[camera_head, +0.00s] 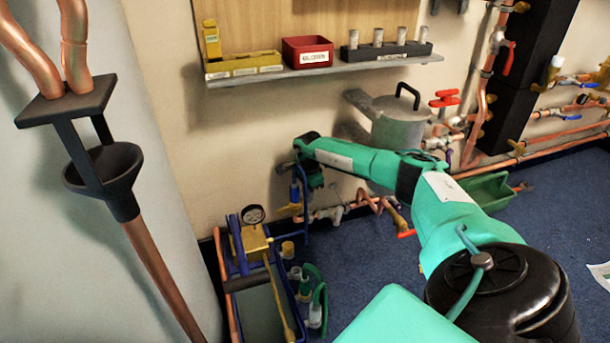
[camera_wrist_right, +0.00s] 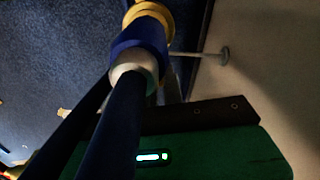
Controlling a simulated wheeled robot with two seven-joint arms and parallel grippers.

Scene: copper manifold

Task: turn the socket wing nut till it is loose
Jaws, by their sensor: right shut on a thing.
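My right gripper (camera_head: 306,181) is low at the wall pipework, at the upper end of a blue hose, and is shut on a part there. In the right wrist view a blue collar (camera_wrist_right: 139,43), which seems to be the socket wing nut, sits between a brass ring (camera_wrist_right: 152,14) and a pale ring (camera_wrist_right: 136,67). The contact between fingers and collar is hidden, and I cannot see wings clearly. In the head view a small blue and brass fitting (camera_head: 291,208) shows beside the gripper. My left gripper is out of view.
A grey pot (camera_head: 400,125) and copper pipes (camera_head: 480,110) are along the wall. A shelf (camera_head: 330,69) hangs above. A black funnel (camera_head: 105,180) is at left.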

